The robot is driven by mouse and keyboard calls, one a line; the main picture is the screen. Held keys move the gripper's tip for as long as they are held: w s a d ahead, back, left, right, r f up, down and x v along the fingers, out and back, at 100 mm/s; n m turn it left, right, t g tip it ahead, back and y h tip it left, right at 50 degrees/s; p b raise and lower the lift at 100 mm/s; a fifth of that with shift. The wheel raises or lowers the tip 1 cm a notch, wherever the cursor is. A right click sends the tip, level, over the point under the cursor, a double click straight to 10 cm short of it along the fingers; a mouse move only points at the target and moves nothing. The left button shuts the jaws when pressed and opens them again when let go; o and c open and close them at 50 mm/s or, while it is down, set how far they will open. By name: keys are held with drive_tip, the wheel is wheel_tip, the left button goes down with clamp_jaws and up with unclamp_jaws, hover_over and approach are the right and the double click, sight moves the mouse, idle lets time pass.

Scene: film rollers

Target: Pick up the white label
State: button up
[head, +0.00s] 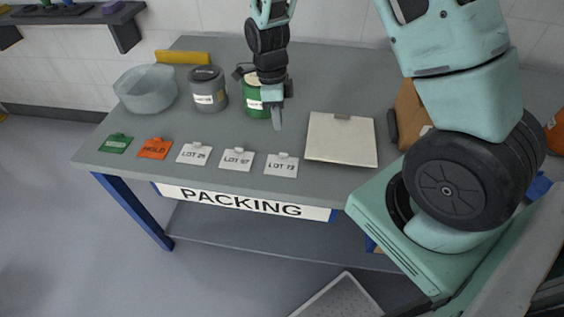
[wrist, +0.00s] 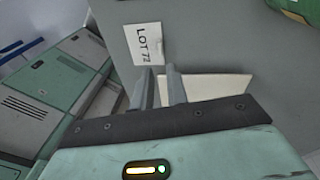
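Three white labels lie in a row near the table's front edge: LOT 21 or similar (head: 194,153), LOT 57 or similar (head: 237,159) and LOT 73 or similar (head: 282,165). One white label (wrist: 145,44), its lettering starting "LOT 7", also shows in the wrist view, just beyond my fingertips. My gripper (head: 278,122) hangs above the table, behind the rightmost white label and in front of the green can (head: 255,105). In the wrist view its two fingers (wrist: 160,68) stand apart with nothing between them. No label touches them.
A green tag (head: 115,144) and an orange HOLD tag (head: 155,148) lie left of the white labels. A cream clipboard (head: 341,142) lies to their right. A grey can (head: 207,90), a clear bowl (head: 145,90) and a yellow block (head: 183,57) stand farther back.

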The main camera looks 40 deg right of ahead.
sight(282, 153)
drive_tip(key=f, duration=0.3)
drive_tip(key=s+f+p, duration=0.1)
drive_tip(key=f, duration=0.3)
drive_tip(key=f+p, duration=0.1)
drive_tip(key=f, duration=0.2)
drive_tip(key=shift+s+f, duration=0.15)
drive_tip(key=shift+s, duration=0.25)
clamp_jaws()
